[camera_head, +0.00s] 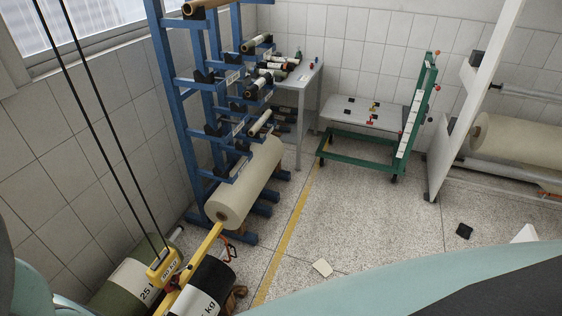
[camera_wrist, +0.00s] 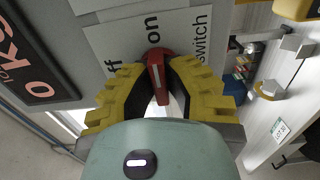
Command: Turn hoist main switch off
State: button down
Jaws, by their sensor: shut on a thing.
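The hoist main switch is a red rotary knob (camera_wrist: 158,72) with a white mark, in the wrist view. It sits on a white label (camera_wrist: 187,42) reading "on", "switch" and a partly covered "off". The white mark lines up roughly with the word "on". My gripper (camera_wrist: 160,88) has black-padded yellow fingers on both sides of the knob and is shut on it. The knob's lower part is partly hidden between the fingers. The gripper and the switch do not show in the head view.
In the wrist view, a dark display (camera_wrist: 27,62) with red characters is left of the switch. In the head view, a yellow lifting bar (camera_head: 200,254) hangs near a paper roll (camera_head: 245,183) on a blue rack (camera_head: 173,100). A green-framed cart (camera_head: 360,148) stands behind open floor (camera_head: 365,215).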

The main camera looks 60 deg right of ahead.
jog(key=shift+f+n, duration=0.1)
jog(key=shift+n, duration=0.4)
jog(key=shift+n+b, duration=0.5)
jog(key=shift+n, duration=0.1)
jog(key=n, duration=0.2)
jog(key=shift+n+b, duration=0.3)
jog(key=shift+b, duration=0.05)
jog(key=n, duration=0.4)
jog(key=n+p, duration=0.1)
jog(key=n, duration=0.2)
jog(key=n+p, duration=0.1)
jog(key=n, duration=0.1)
jog(key=shift+r+n+p, duration=0.2)
jog(key=shift+n+p, duration=0.2)
jog(key=shift+f+n+p, duration=0.1)
jog(key=shift+n+p, duration=0.9)
jog(key=shift+n, duration=0.9)
